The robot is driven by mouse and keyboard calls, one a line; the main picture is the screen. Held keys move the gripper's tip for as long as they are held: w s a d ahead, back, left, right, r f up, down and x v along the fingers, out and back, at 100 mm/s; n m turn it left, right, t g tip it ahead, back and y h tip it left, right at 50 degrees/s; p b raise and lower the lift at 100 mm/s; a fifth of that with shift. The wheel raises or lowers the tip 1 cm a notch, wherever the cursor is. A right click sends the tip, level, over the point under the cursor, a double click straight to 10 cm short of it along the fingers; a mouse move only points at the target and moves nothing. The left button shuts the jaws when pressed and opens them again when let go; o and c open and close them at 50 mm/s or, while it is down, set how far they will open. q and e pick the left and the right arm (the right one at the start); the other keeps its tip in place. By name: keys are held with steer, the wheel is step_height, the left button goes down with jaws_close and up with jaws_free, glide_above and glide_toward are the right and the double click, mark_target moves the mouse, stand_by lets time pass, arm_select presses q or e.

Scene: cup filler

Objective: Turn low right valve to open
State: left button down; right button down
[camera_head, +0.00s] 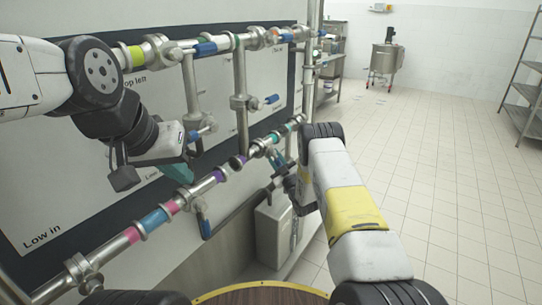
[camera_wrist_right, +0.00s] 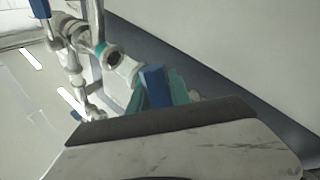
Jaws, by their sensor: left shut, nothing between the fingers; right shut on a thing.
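The low right valve's blue handle (camera_wrist_right: 153,84) shows in the right wrist view, between the teal fingers of my right gripper (camera_wrist_right: 165,92). The gripper is shut on it. In the head view my right forearm and wrist stand in front of this spot, so the handle's angle is hard to tell there. The low pipe (camera_head: 183,199), with coloured bands, runs from the lower left up to that place. My left gripper (camera_head: 178,171), with teal fingertips, is shut and empty in front of the panel, above the low pipe.
A top pipe (camera_head: 160,52) with blue-handled valves (camera_head: 205,49) runs along the labelled panel (camera_head: 40,205). Vertical pipes (camera_head: 240,90) join the two lines. A grey box (camera_head: 272,232) sits below the low pipe. The tiled floor (camera_head: 440,150) at right is clear.

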mark_target(280, 164)
steer(key=shift+d, duration=0.1)
stand_by(0.4)
steer(key=c, duration=1.2)
jaws_free()
steer(key=v, duration=0.7)
steer(key=shift+s+d+f, duration=0.15)
steer(key=shift+s+d, duration=0.05)
steer(key=shift+s, duration=0.1)
